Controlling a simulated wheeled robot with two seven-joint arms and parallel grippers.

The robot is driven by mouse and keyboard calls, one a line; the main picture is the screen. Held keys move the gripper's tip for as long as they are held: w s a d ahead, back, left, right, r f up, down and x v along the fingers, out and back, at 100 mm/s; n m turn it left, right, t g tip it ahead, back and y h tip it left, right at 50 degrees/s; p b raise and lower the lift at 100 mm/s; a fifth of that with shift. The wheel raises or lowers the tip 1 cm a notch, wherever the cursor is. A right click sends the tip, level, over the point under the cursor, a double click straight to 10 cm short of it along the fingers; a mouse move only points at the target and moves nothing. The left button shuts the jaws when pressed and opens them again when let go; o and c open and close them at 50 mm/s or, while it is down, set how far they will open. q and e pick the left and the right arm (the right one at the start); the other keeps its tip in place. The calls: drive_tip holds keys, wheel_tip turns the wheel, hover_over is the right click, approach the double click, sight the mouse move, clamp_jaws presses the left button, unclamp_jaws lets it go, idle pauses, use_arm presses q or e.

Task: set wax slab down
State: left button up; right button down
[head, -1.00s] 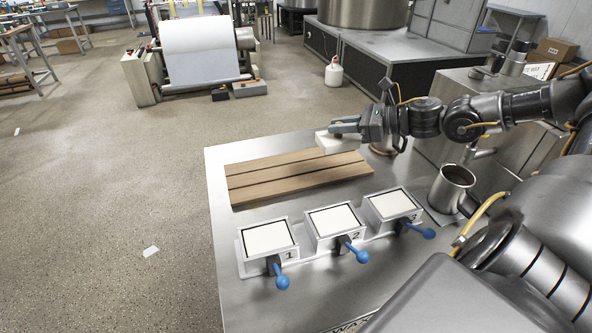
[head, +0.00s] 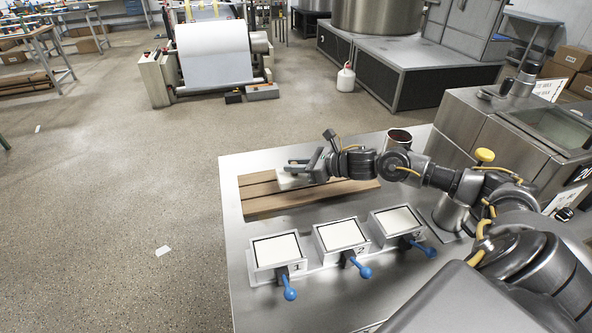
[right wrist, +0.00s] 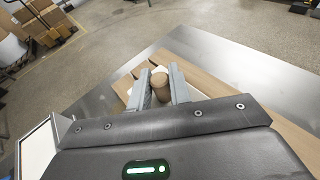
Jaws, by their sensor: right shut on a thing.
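The white wax slab (head: 292,180) is at the left part of the slatted wooden rack (head: 262,207) in the head view. My right gripper (head: 306,166) is shut on it and partly covers it. The slab is low over the slats; I cannot tell if it touches them. In the right wrist view the two fingers (right wrist: 161,88) reach forward with a brownish round piece (right wrist: 160,84) between their tips, and the rack (right wrist: 205,80) lies beyond. My left gripper is not in view.
Three numbered moulds (head: 338,236) with white tops and blue handles stand in front of the rack. A metal cup (head: 398,142) stands behind my right arm, and a metal jug (head: 450,212) is at the right. The steel table (head: 232,225) is bare along its left edge.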

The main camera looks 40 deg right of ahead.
sight(293, 176)
drive_tip(key=shift+w+a+f, duration=0.15)
drive_tip(key=shift+a+f, duration=0.1)
drive_tip(key=shift+f, duration=0.05)
wheel_tip(293, 176, down, 3)
drive_tip(key=shift+w+a+p, duration=0.1)
drive_tip(key=shift+w+p, duration=0.05)
drive_tip(key=shift+p, duration=0.8)
drive_tip(key=shift+f, duration=0.2)
drive_tip(key=shift+f+b, duration=0.2)
drive_tip(key=shift+b, duration=0.1)
drive_tip(key=c, duration=1.3)
unclamp_jaws()
